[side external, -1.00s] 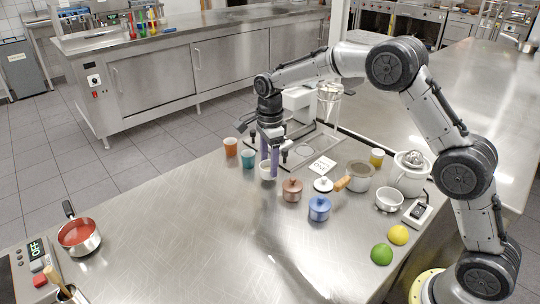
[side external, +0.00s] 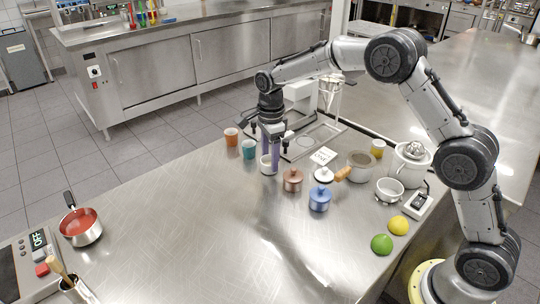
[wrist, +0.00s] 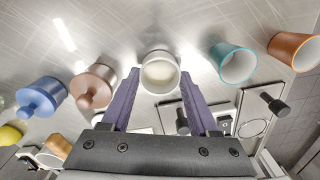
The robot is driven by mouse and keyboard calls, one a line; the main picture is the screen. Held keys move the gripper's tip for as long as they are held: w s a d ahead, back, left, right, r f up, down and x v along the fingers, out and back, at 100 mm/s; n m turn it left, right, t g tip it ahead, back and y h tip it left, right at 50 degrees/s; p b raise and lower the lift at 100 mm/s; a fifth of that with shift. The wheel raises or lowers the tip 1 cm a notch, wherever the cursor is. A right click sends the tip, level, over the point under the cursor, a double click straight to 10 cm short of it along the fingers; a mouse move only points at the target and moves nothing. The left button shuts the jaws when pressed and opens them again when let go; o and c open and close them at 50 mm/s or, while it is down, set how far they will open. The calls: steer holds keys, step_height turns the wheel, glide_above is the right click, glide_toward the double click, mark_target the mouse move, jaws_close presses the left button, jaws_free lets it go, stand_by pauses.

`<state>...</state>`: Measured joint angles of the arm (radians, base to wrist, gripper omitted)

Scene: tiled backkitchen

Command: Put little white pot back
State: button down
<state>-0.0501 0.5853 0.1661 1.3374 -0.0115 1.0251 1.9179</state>
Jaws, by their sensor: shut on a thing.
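The little white pot (side external: 268,166) is between the purple fingers of my gripper (side external: 270,153). It is lidless and upright in the side view. In the wrist view the pot (wrist: 160,73) shows its pale inside between the two fingertips. My gripper is shut on it, one finger on each side. I cannot tell whether its base touches the steel counter.
A lidded copper-pink pot (side external: 292,180) stands close on the right, with a lidded blue pot (side external: 320,200) beyond. A teal cup (side external: 249,149) and an orange cup (side external: 231,137) stand on the left. A white sign (side external: 323,156) is behind.

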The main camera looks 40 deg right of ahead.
stand_by(0.3)
steer(key=shift+c, duration=0.3)
jaws_free()
steer(key=shift+o, duration=0.3)
steer(key=shift+f, duration=0.1)
step_height(320, 180, up, 7)
stand_by(0.5)
